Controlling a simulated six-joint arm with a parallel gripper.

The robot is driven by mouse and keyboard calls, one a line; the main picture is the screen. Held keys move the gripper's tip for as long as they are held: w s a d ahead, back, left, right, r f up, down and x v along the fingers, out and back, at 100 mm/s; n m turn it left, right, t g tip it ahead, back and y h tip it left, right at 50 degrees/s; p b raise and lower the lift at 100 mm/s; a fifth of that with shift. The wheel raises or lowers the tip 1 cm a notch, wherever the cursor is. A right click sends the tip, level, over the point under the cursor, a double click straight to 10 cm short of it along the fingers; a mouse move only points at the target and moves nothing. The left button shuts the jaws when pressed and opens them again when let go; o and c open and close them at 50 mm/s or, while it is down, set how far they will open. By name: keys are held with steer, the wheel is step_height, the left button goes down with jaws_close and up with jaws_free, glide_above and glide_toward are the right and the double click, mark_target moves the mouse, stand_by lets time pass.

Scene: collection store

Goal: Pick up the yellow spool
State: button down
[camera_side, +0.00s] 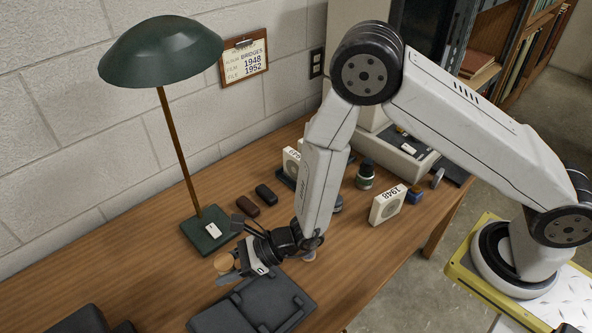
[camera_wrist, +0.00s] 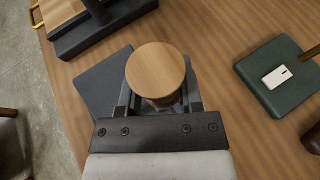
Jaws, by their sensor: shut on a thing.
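A spool with a round, light-wood end (camera_wrist: 156,70) sits between my fingers in the wrist view. The end faces the camera and hides most of its middle, so I cannot clearly see a yellow winding. In the side view the spool (camera_side: 226,262) is a small tan shape at the tip of my gripper (camera_side: 238,268). My gripper is shut on it, with a finger on each side of it in the wrist view. I cannot tell whether the spool is clear of the wooden table (camera_side: 130,270).
A green lamp's base (camera_side: 209,231) stands behind my gripper, its shade overhead at left. A dark grey flat case (camera_side: 255,303) lies in front. Dark red and black cases (camera_side: 246,205), a green jar (camera_side: 365,175) and white boxes (camera_side: 387,204) stand farther back and right.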

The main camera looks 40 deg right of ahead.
steer(key=shift+s+d+r, duration=0.35)
steer(key=shift+s+d, duration=0.1)
steer(key=shift+s, duration=0.2)
steer(key=shift+s+d+r, duration=0.35)
steer(key=shift+s+d, duration=0.05)
steer(key=shift+s, duration=0.25)
